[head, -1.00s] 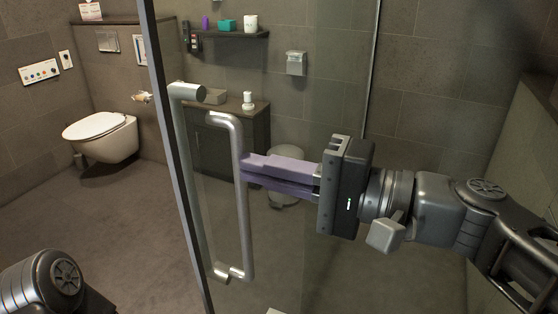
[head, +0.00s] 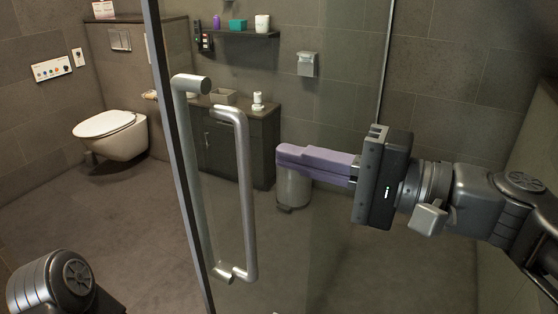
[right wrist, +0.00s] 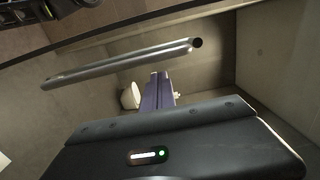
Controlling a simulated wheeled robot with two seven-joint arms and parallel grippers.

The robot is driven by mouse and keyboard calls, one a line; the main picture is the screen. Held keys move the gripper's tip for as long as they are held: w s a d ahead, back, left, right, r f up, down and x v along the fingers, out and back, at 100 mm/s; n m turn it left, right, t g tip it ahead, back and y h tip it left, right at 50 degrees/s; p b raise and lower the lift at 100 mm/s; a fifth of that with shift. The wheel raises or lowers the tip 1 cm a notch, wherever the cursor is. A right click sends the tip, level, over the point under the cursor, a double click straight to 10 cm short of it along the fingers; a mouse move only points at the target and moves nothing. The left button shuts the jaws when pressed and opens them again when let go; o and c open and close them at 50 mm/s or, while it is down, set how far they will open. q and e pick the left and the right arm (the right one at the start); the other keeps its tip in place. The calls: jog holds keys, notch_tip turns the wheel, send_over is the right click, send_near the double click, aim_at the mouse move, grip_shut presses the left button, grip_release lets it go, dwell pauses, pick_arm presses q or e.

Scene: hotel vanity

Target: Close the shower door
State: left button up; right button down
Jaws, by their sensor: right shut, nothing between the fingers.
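The glass shower door has a dark upright edge frame (head: 178,165) and stands ajar across the middle of the head view. A grey metal handle (head: 246,200) is fixed to it, with a bar on each side of the glass. My right gripper (head: 280,156) is shut and empty, its purple fingers pointing left, a short gap right of the handle. In the right wrist view, the handle bar (right wrist: 120,65) crosses above the purple fingers (right wrist: 158,92). My left gripper is out of view; only part of my left arm shows at the lower left.
A dark cabinet (head: 240,145) and a bin (head: 293,187) stand behind the glass, below a shelf (head: 235,33) with small items. The floor around the door is clear.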

jog(key=v, duration=0.8)
jog(key=shift+s+r+b, duration=0.2)
jog(key=shift+s+b, duration=0.1)
jog(key=shift+s, duration=0.15)
jog(key=shift+a, duration=0.1)
